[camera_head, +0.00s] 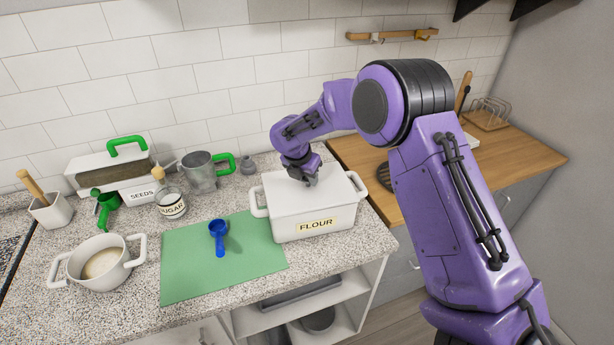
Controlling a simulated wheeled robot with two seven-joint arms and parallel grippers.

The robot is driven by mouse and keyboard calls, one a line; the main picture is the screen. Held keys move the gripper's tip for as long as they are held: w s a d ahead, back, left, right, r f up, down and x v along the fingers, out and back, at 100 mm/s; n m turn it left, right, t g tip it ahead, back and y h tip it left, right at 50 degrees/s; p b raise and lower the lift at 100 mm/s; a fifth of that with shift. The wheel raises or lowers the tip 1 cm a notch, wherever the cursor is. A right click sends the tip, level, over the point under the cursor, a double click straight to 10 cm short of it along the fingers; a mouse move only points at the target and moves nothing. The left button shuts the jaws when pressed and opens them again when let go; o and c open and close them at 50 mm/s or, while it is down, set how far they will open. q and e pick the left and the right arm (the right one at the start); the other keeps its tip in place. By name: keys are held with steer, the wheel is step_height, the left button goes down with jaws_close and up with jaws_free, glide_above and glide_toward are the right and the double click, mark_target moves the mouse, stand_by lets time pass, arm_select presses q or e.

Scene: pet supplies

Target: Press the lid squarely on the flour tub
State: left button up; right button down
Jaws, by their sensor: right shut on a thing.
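The white flour tub (285,229) stands on the granite counter at the right edge of a green mat. Its front bears a FLOUR label, and it has a loop handle at each end. The white lid (335,196) lies over the tub's top and looks roughly in line with its rim; I cannot tell whether any gap is left. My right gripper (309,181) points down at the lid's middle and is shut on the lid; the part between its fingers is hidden. My left gripper is not in view.
A blue scoop (219,236) lies on the green mat (190,275). A white pot (100,266), sugar jar (172,204), metal jug (200,172) and seeds box (135,190) stand to the left. A wooden worktop (410,205) lies to the right.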

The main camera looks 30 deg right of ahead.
steer(key=shift+c, duration=1.1)
jaws_free()
steer(key=shift+r, duration=0.1)
steer(key=shift+r, duration=3.4)
jaws_close()
steer(key=shift+f, duration=0.15)
steer(key=shift+f+b, duration=0.8)
steer(key=shift+f, duration=1.7)
